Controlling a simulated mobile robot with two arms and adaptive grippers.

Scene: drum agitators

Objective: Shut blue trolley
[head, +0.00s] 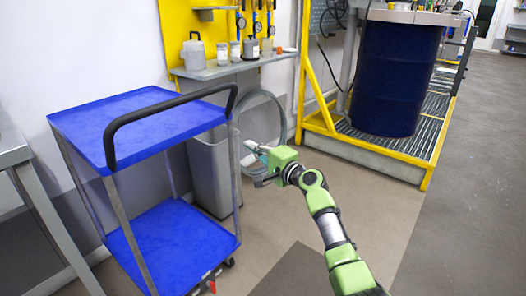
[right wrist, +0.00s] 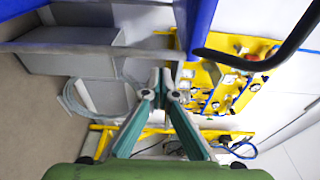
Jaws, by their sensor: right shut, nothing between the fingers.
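The blue trolley (head: 140,125) stands upright at the left in the head view. It has two blue shelves, grey posts and a black looped handle (head: 170,100) along its near right side. No door or drawer shows on it. My right gripper (head: 254,155) is to the right of the trolley, below the handle's height, apart from it. Its fingers are shut and empty. In the right wrist view the fingertips (right wrist: 162,82) meet, with the handle (right wrist: 262,62) at the upper right and a blue shelf edge (right wrist: 197,20) above. My left gripper is out of view.
A grey bin (head: 212,172) stands behind the trolley. A grey wall shelf (head: 230,67) with jars is above it. A dark blue drum (head: 395,80) stands on a yellow-edged platform at the right. A grey table (head: 12,150) is at the far left. Floor at the front right is clear.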

